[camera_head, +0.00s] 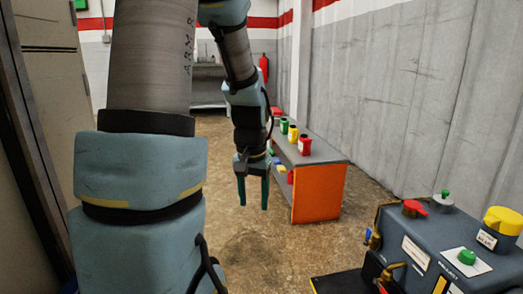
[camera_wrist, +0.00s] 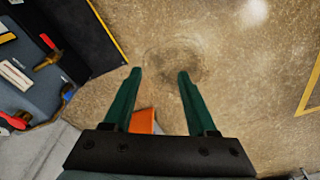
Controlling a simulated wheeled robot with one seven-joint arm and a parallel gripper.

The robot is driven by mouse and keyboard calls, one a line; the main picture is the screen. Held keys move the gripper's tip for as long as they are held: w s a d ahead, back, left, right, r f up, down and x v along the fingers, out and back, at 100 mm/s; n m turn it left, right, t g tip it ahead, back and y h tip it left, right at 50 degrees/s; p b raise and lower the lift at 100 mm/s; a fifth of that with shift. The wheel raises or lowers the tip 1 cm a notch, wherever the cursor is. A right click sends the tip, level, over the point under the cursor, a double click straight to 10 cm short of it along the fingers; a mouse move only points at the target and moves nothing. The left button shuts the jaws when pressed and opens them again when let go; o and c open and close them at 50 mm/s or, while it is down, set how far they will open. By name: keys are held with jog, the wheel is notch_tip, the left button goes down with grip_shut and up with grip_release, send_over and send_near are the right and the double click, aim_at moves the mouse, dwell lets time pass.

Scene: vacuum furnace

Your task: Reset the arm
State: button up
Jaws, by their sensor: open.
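My gripper (camera_head: 254,192) hangs from the raised arm near the middle of the head view, fingers pointing down. Its two green fingers are apart with nothing between them. In the wrist view my gripper (camera_wrist: 158,75) also shows open and empty above the brown floor (camera_wrist: 230,60). In the head view it hangs in front of and left of the bench with the orange end panel (camera_head: 318,193). A small part of that orange panel shows in the wrist view (camera_wrist: 144,121), behind the fingers.
A dark machine (camera_head: 440,245) with a red valve handle (camera_head: 415,208), a green button (camera_head: 467,257) and a yellow cap (camera_head: 503,220) stands at the lower right. Several coloured containers (camera_head: 304,145) stand on the bench. A grey wall (camera_head: 420,90) runs along the right. The floor (camera_head: 260,250) between is clear.

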jog(key=s+a+n, duration=0.3)
jog(key=s+a, duration=0.2)
jog(key=s, duration=0.3)
notch_tip(320, 180, up, 34)
jog(key=p, duration=3.4)
jog(key=shift+w+d+m, duration=0.15)
jog(key=shift+w+m, duration=0.15)
jog(key=shift+w, duration=0.15)
